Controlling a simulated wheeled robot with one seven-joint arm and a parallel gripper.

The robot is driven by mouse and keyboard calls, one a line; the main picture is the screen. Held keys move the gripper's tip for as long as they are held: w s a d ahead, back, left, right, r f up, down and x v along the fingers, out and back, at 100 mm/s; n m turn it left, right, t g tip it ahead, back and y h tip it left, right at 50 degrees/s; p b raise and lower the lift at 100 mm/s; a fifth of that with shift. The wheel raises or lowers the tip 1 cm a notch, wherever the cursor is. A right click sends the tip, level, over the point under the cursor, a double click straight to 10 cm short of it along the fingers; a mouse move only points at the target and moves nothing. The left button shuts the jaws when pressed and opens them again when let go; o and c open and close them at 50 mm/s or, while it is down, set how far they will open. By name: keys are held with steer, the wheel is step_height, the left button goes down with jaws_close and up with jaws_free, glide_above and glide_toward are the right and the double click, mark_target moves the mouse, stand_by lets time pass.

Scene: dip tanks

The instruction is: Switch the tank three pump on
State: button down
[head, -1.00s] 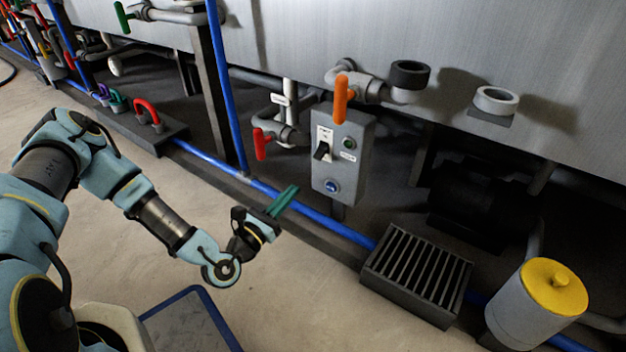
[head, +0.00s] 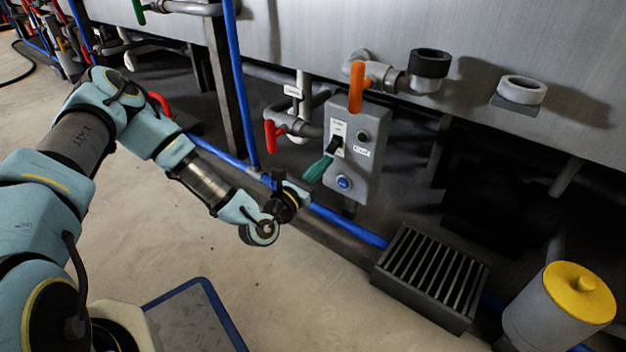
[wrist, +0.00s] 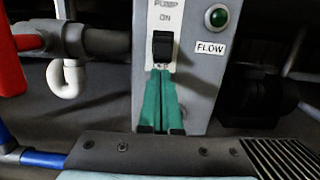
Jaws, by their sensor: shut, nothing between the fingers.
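The grey pump control box (head: 353,165) stands below the tank front. Its black switch lever (head: 335,145) sits on a white plate, and in the wrist view the lever (wrist: 163,44) is just under the words PUMP ON. A green lamp (wrist: 217,16) labelled FLOW is to its right; I cannot tell if it is lit. A blue button (head: 344,183) is lower on the box. My gripper (head: 325,163) is shut and empty, its green fingertips at the lever's lower end. Whether they touch it, and the lever's exact tilt, are unclear.
An orange valve handle (head: 357,86) rises just above the box, and a red handle (head: 270,137) hangs to its left. A blue pipe (head: 345,224) runs along the floor. A slatted black grate (head: 430,275) and a yellow-topped canister (head: 560,306) are at right. Open floor lies in front.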

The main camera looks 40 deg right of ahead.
steer(key=shift+w+d+r, duration=0.1)
steer(key=shift+d+r, duration=0.05)
steer(key=shift+d, duration=0.35)
steer(key=shift+r+p, duration=0.15)
steer(key=shift+p, duration=0.2)
steer(key=shift+a+y+p, duration=0.1)
steer(key=shift+y+p, duration=0.3)
steer(key=shift+p, duration=0.15)
